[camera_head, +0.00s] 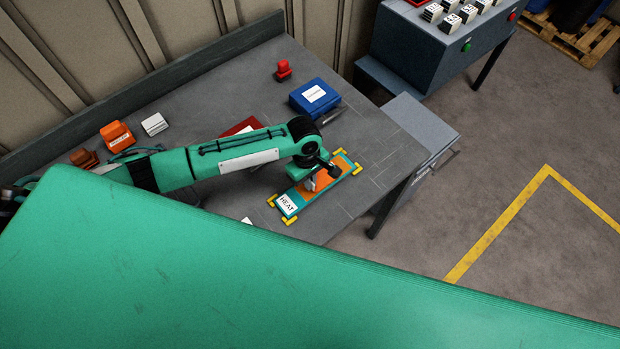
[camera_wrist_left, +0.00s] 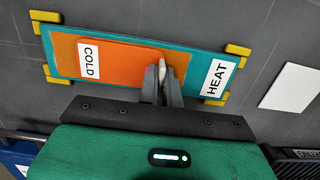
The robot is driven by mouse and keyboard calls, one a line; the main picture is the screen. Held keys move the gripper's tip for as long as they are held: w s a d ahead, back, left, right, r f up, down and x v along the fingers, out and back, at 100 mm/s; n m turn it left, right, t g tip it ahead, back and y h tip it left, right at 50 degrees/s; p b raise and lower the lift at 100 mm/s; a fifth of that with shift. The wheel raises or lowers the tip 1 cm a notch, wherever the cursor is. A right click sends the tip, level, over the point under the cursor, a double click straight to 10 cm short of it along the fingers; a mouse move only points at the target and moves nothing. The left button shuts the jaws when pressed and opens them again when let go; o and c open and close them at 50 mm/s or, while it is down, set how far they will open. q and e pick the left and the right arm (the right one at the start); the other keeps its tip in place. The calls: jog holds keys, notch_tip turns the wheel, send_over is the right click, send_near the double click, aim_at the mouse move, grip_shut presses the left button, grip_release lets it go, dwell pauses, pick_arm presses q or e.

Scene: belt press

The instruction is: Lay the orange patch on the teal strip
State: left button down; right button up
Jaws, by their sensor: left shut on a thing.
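The teal strip (camera_head: 296,212) lies on the grey bench between yellow corner brackets, with a white HEAT label at one end. It also shows in the left wrist view (camera_wrist_left: 199,70). The orange patch (camera_wrist_left: 118,63), with a white COLD label, is over the strip, lengthwise along it, at the end away from HEAT. A darker orange area shows beside and under it. I cannot tell whether the patch touches the strip. My left gripper (camera_head: 311,184) is over the strip, pointing down, its fingers (camera_wrist_left: 159,76) shut on the orange patch. The fingers hide part of it.
A blue box (camera_head: 314,97), a red object (camera_head: 283,69) and a red flat item (camera_head: 240,127) stand behind the strip. Orange items (camera_head: 117,135) and a white block (camera_head: 154,124) are at the left. A white card (camera_wrist_left: 291,87) lies beside the strip. A control cabinet (camera_head: 430,50) stands beyond the bench.

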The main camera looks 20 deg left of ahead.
pick_arm(q)
jog(key=c, duration=1.5)
grip_release()
jog(key=r+b, duration=0.1)
jog(key=r, duration=0.3)
jog(key=a+r+b, duration=0.1)
jog(key=r, duration=0.4)
jog(key=w+r+b, duration=0.1)
jog(key=r, duration=0.3)
jog(key=shift+a+r, duration=0.2)
jog(key=shift+r, duration=0.1)
